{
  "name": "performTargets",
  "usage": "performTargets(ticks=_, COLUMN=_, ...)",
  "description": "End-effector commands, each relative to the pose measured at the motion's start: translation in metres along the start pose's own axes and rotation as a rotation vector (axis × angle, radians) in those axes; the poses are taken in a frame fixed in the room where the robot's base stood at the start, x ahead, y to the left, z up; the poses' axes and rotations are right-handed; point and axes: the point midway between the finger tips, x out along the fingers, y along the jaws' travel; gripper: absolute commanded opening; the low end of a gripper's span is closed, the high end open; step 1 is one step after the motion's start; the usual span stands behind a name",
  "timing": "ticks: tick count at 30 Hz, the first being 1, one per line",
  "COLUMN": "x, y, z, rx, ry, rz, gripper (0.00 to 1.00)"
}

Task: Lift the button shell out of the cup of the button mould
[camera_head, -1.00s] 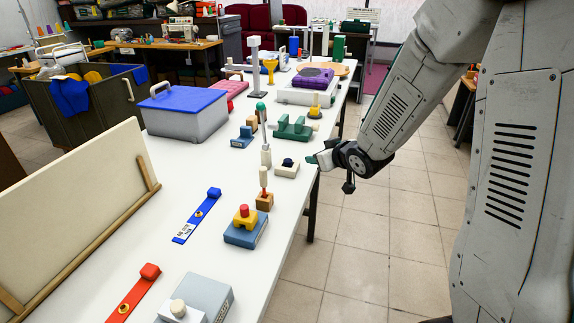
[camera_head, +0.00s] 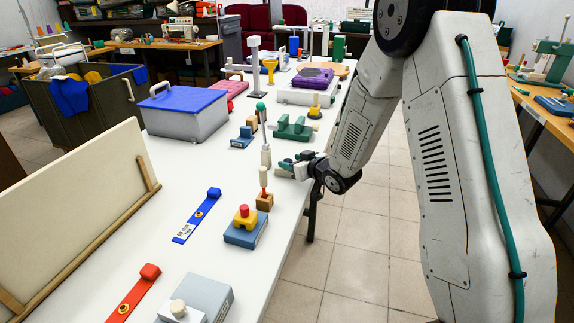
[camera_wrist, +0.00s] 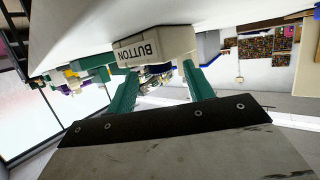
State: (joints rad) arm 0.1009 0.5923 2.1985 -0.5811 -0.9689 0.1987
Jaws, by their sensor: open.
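The button mould is a small cream block (camera_head: 283,173) near the right edge of the white table, partly covered by my gripper in the head view. In the wrist view the mould (camera_wrist: 152,47) appears upside down, with "BUTTON" lettered on its side. My gripper (camera_head: 290,163) has green fingers and is at the mould, over its top side. In the wrist view its two fingers (camera_wrist: 160,76) are spread apart on either side of the mould's top. The dark button shell cannot be made out now; contact is unclear.
A wooden block with a red-and-cream tool (camera_head: 264,200) stands just left of the mould. A green-topped post (camera_head: 262,125) and a green clamp-like device (camera_head: 293,130) stand behind. A blue base with a red knob (camera_head: 245,226) is nearer. The aisle to the right is clear.

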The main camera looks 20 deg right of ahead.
Motion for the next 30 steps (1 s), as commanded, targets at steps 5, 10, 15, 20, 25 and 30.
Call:
performTargets(ticks=5, x=0.005, y=0.000, z=0.000, rx=0.000, ry=-0.001, rz=0.000, gripper=0.52)
performTargets(ticks=10, x=0.005, y=0.000, z=0.000, rx=0.000, ry=-0.001, rz=0.000, gripper=0.38)
performTargets(ticks=15, x=0.004, y=0.000, z=0.000, rx=0.000, ry=-0.001, rz=0.000, gripper=0.05)
performTargets(ticks=20, x=0.004, y=0.000, z=0.000, rx=0.000, ry=-0.001, rz=0.000, gripper=0.01)
performTargets(ticks=25, x=0.004, y=0.000, z=-0.003, rx=-0.001, ry=0.000, rz=0.000, gripper=0.01)
performTargets(ticks=30, x=0.000, y=0.000, z=-0.016, rx=-0.002, ry=0.002, rz=0.000, gripper=0.01)
